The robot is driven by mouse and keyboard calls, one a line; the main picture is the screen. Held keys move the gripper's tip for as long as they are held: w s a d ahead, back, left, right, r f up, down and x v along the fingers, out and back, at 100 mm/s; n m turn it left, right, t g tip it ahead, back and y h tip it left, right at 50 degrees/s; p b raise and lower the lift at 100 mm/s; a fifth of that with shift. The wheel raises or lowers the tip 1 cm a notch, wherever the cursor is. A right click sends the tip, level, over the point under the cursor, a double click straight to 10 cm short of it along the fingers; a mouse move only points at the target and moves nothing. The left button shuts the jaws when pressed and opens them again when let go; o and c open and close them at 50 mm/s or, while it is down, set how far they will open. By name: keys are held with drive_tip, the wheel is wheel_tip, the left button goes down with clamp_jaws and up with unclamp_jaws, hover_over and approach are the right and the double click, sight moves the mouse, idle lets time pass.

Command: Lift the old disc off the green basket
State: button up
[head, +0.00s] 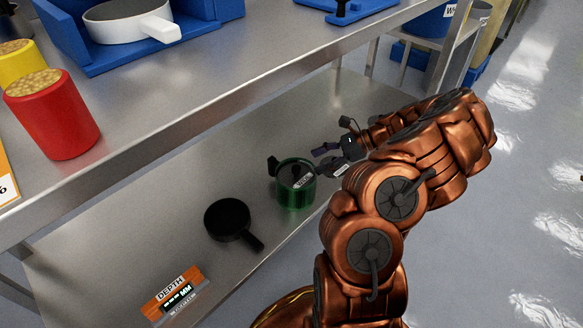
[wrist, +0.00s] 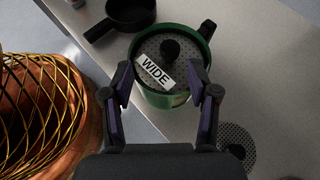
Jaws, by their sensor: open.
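The green basket (head: 296,194) stands upright on the lower metal shelf, and it also shows in the wrist view (wrist: 163,101). A grey perforated disc (wrist: 185,73) with a black knob (wrist: 170,49) and a white "WIDE" label lies on top of it. In the head view the label (head: 303,181) shows on the disc. My gripper (wrist: 161,80) is open and empty, with its fingers apart at the near left and right of the disc in the wrist view. In the head view my gripper (head: 331,160) is beside the basket's upper right.
A black pan (head: 228,218) sits left of the basket. Another perforated disc (wrist: 237,140) lies on the shelf at the right in the wrist view. An orange depth display (head: 175,295) stands nearer. The upper shelf (head: 215,70) overhangs at left, holding a red container (head: 55,120).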

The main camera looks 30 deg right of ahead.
sight(299, 167)
drive_tip(key=shift+w+a+f+b, duration=0.25)
drive_tip(key=shift+w+f, duration=0.05)
drive_tip(key=shift+f, duration=0.15)
drive_tip(key=shift+w+a+f+b, duration=0.2)
drive_tip(key=shift+w+f+b, duration=0.05)
drive_tip(key=shift+f, duration=0.2)
drive_tip(key=shift+w+a+f+b, duration=0.2)
drive_tip(key=shift+w+f+b, duration=0.05)
drive_tip(key=shift+b, duration=0.05)
drive_tip(key=b+x, duration=0.1)
drive_tip(key=x, duration=0.1)
drive_tip(key=b+x, duration=0.1)
drive_tip(key=x, duration=0.1)
drive_tip(key=shift+w+a, duration=0.1)
drive_tip(key=shift+w, duration=0.25)
drive_tip(key=shift+r, duration=0.1)
clamp_jaws()
